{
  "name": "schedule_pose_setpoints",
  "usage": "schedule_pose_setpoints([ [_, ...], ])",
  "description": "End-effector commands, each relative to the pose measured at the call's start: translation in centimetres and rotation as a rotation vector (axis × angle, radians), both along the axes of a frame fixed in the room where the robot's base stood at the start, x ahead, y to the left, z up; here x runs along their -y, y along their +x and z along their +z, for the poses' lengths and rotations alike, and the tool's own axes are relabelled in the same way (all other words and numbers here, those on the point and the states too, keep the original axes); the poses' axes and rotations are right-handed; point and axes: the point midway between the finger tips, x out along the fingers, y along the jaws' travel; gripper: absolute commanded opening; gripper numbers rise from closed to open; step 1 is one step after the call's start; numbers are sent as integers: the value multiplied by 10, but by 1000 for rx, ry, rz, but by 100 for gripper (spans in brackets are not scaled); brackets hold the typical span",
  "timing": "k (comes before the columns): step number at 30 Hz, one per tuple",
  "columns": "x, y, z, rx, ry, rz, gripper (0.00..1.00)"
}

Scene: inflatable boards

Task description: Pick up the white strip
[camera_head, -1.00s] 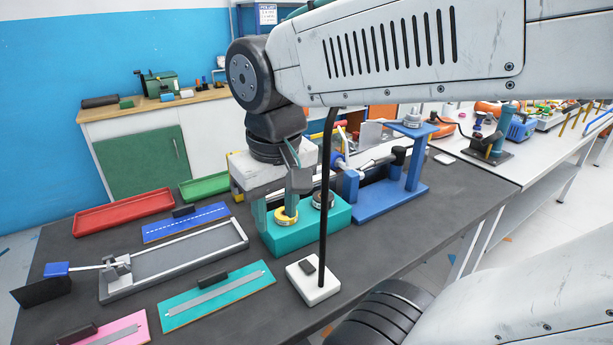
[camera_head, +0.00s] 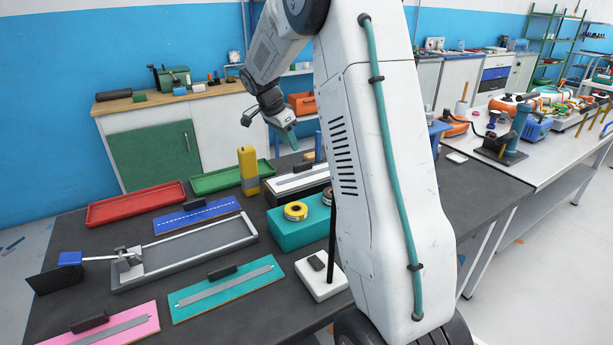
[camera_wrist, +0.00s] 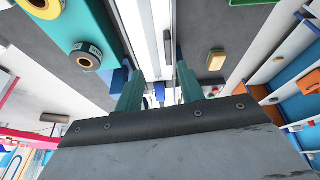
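My gripper (camera_head: 287,138) is raised above the far side of the dark table. In the wrist view my gripper (camera_wrist: 155,78) shows two teal fingers spread apart with nothing between them. A long white strip (camera_head: 300,180) lies at the table's far side, behind the teal block and partly hidden by my arm. It also shows in the wrist view as a long white band (camera_wrist: 148,35) beyond the fingers, with a small dark block beside it. My gripper is above it and apart from it. Its right end is hidden in the head view.
A yellow upright block (camera_head: 248,170) stands just left of the strip. A teal block (camera_head: 298,234) carries a yellow roll (camera_head: 295,211). Red (camera_head: 135,203) and green (camera_head: 225,178) trays, a blue board (camera_head: 196,215) and a grey frame (camera_head: 190,253) lie to the left.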

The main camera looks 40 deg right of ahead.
Motion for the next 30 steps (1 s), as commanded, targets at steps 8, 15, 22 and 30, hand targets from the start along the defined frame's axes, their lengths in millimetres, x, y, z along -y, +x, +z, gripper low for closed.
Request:
schedule_pose_setpoints([
  [8, 30, 14, -30, 22, -28, -109, 38],
  [15, 38, 11, -51, 23, -28, -108, 38],
  [22, 49, 4, -79, 21, -26, -107, 38],
  [30, 55, 3, -94, 27, -26, -105, 38],
])
